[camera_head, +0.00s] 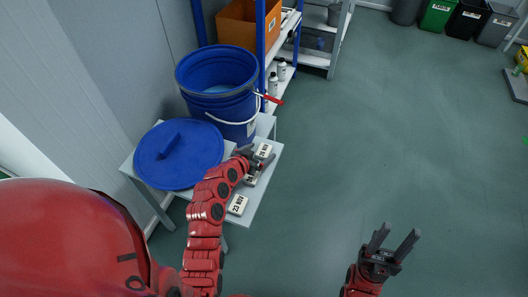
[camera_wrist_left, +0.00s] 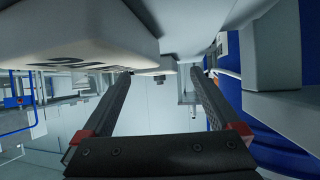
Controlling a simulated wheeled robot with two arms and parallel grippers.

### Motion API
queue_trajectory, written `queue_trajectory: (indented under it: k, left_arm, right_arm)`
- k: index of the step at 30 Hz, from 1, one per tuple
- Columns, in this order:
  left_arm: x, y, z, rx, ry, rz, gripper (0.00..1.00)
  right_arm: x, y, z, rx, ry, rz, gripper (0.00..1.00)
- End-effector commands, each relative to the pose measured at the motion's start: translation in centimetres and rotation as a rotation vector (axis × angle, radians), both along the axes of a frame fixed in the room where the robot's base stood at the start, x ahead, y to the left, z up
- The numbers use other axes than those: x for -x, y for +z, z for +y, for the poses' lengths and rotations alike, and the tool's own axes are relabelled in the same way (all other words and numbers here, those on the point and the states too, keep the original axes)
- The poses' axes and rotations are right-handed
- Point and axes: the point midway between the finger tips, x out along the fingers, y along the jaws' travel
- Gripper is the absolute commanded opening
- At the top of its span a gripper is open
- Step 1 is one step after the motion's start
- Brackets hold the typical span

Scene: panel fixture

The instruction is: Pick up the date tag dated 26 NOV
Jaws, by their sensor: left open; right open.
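Several white date tags with black print lie on a small grey table. The far tag (camera_head: 263,150) seems to read 26 NOV, though the print is small. The near tag (camera_head: 237,205) seems to read 22 NOV. A middle tag (camera_head: 250,179) is partly hidden by my left gripper, and its date cannot be read. My left gripper (camera_head: 256,156) is open, beside the far and middle tags. In the left wrist view, a white tag (camera_wrist_left: 75,40) starting with "2" looms at upper left, outside the open fingers (camera_wrist_left: 160,73). My right gripper (camera_head: 398,233) is open and empty over the floor.
A blue bucket (camera_head: 215,85) and its blue lid (camera_head: 178,155) take up the table's back and left. A blue-framed shelf (camera_head: 262,45) with an orange box (camera_head: 246,24) stands behind.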

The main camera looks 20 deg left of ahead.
Motion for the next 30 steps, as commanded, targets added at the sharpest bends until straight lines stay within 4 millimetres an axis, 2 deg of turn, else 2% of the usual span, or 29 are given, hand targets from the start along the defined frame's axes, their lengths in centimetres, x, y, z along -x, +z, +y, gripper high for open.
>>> queue_trajectory:
  k: [3,9,11,25,30]
  left_arm:
    - [-0.99,-0.65,-0.28,0.001,-0.001,0.003,0.96]
    - [-1.06,-0.65,-0.27,0.000,-0.001,0.002,0.96]
    - [-1.05,-0.66,-0.27,0.000,-0.001,0.002,0.87]
    - [-1.03,-0.65,-0.26,0.000,-0.001,0.002,0.03]
    - [-1.02,-0.65,-0.26,0.000,-0.001,0.002,0.03]
  right_arm:
    - [0.00,-0.14,0.00,0.000,0.000,0.000,0.50]
    - [0.00,-0.11,0.00,0.000,0.000,0.000,0.50]
    - [0.00,-0.11,-0.01,0.000,0.000,0.000,0.50]
    - [0.00,-0.10,0.00,0.000,0.000,0.000,0.50]
    - [0.00,-0.11,0.00,0.000,0.000,0.000,0.50]
